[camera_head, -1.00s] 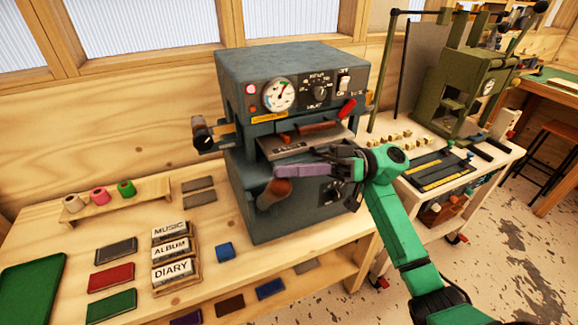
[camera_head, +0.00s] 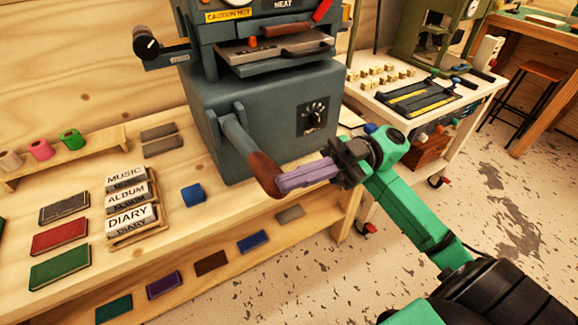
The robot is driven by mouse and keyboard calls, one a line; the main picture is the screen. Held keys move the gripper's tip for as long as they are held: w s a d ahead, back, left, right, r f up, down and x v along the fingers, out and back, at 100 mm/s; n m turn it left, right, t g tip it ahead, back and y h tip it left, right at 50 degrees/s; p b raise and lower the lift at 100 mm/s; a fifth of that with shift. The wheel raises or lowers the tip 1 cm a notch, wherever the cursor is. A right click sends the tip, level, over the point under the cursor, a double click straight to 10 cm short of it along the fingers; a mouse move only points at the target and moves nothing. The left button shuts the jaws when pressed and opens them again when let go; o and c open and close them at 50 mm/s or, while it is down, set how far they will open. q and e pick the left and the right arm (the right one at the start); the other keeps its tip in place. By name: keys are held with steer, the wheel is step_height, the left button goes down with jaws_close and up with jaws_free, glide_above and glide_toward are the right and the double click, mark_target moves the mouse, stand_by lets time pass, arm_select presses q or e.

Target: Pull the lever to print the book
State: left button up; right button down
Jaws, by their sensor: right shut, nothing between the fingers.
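The grey-blue press (camera_head: 262,112) stands on the wooden bench. Its lever (camera_head: 236,138) comes out from the left of the press front and slopes down toward me, ending in a brown grip (camera_head: 264,172). My right gripper (camera_head: 283,184), with pale purple fingers, is shut with nothing between the fingers. Its fingertips are right at the lower end of the brown grip; I cannot tell whether they touch. My left gripper is not in view.
Title blocks (camera_head: 127,216) reading MUSIC, ALBUM and DIARY, a blue block (camera_head: 193,195) and coloured books such as a red one (camera_head: 60,237) lie left of the lever. More books, one blue (camera_head: 253,242), lie on a lower shelf. A cart (camera_head: 425,110) stands right.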

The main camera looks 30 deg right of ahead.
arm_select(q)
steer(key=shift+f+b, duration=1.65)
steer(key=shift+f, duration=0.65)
arm_select(e)
steer(key=shift+s+f+n+g, duration=0.2)
steer(key=shift+f+n, duration=0.35)
steer(key=shift+f, duration=0.6)
steer(key=shift+s+f+n+g, duration=0.15)
steer(key=shift+f+n, duration=0.4)
steer(key=shift+f, duration=0.6)
